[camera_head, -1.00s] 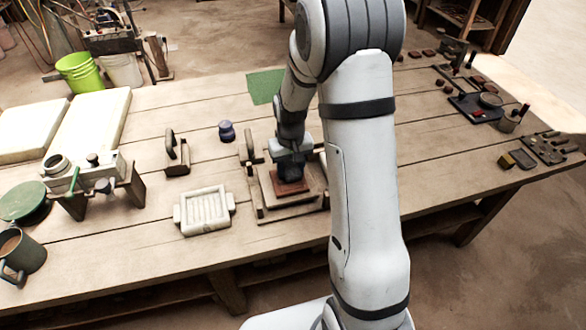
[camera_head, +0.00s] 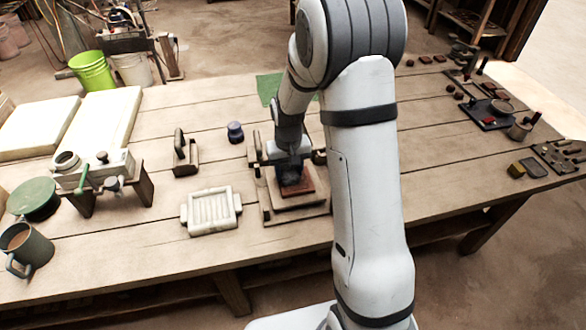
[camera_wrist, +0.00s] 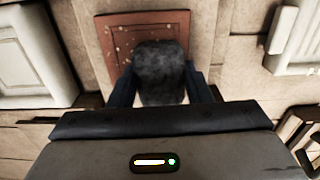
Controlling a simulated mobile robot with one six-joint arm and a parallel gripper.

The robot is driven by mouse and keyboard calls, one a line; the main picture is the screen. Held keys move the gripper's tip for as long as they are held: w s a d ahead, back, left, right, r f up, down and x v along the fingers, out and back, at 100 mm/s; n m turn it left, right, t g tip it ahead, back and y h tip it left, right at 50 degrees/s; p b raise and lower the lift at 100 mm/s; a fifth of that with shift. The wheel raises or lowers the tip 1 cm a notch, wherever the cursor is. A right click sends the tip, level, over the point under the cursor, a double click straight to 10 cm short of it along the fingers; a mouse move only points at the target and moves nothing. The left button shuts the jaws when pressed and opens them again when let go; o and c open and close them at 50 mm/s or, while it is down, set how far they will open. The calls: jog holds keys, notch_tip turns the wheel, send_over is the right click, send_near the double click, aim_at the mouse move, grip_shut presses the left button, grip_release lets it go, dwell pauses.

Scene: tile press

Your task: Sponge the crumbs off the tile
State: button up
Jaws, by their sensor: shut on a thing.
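The tile (camera_wrist: 112,62) is a reddish-brown square with pale crumbs (camera_wrist: 117,29) scattered on its surface, mostly towards the upper left in the wrist view. In the head view the tile (camera_head: 306,187) lies on the wooden press bed (camera_head: 284,204). My gripper (camera_wrist: 161,85) is shut on a dark grey sponge (camera_wrist: 160,68). The sponge covers the lower right part of the tile in the wrist view. In the head view my gripper (camera_head: 290,174) is over the tile; I cannot tell whether the sponge touches it.
A blue-black knob (camera_head: 235,132), a wooden stand (camera_head: 184,155) and a green mat (camera_head: 268,84) are near the press. A mug (camera_head: 35,248) is at far left.

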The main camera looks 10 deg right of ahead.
aim_at(301, 182)
jog(key=shift+s+d, duration=0.15)
jog(key=shift+s, duration=1.2)
jog(key=shift+w+d, duration=0.25)
jog(key=shift+d, duration=1.05)
jog(key=shift+w+a, duration=0.25)
jog(key=shift+w, duration=1)
jog(key=shift+s+a+f+b, duration=0.15)
jog(key=shift+s+a+b, duration=0.35)
jog(key=shift+s, duration=0.4)
jog(key=shift+a, duration=0.1)
notch_tip(301, 182, up, 8)
jog(key=p, duration=0.6)
jog(key=shift+w, duration=0.1)
